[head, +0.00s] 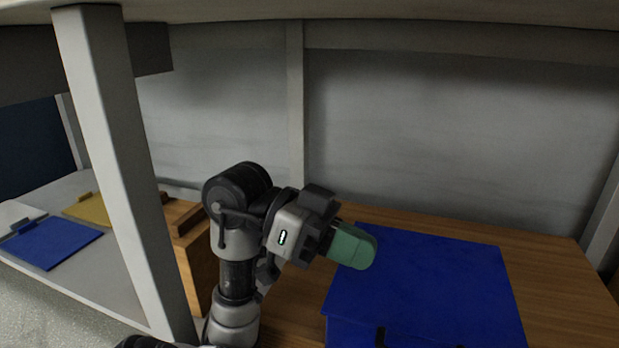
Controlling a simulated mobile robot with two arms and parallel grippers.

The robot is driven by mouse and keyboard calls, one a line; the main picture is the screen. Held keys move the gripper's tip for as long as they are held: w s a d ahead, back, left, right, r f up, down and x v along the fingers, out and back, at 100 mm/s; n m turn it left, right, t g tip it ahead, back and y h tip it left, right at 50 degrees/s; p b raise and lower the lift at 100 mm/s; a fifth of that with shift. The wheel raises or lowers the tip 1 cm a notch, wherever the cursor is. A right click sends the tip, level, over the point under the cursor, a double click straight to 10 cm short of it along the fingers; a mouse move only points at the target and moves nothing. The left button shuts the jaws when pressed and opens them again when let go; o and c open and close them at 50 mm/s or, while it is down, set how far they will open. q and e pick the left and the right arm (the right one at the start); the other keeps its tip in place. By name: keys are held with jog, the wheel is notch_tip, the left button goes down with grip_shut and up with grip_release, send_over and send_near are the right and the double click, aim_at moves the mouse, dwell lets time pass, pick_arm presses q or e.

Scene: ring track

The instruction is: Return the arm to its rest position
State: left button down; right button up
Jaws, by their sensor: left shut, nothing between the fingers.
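My left arm rises from the bottom of the head view, bends at the top and points right. Its gripper (350,247) has green fingers that are shut with nothing between them. The fingertips appear over the left back part of a blue box (430,285), which has a flat top. I cannot tell how far above the box they are. My right gripper is not in view.
The blue box stands on a wooden surface (555,270) under a low shelf. A grey post (115,150) stands left of my arm. A wooden block (190,250) is behind the arm. A blue board (50,242) and a yellow board (88,209) lie at left.

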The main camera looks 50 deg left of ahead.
pick_arm(q)
jog(key=p+v, duration=0.1)
jog(key=v, duration=0.7)
jog(key=shift+s+a, duration=0.2)
jog(key=shift+a, duration=0.15)
jog(key=shift+d+r, duration=0.1)
jog(key=shift+d, duration=0.05)
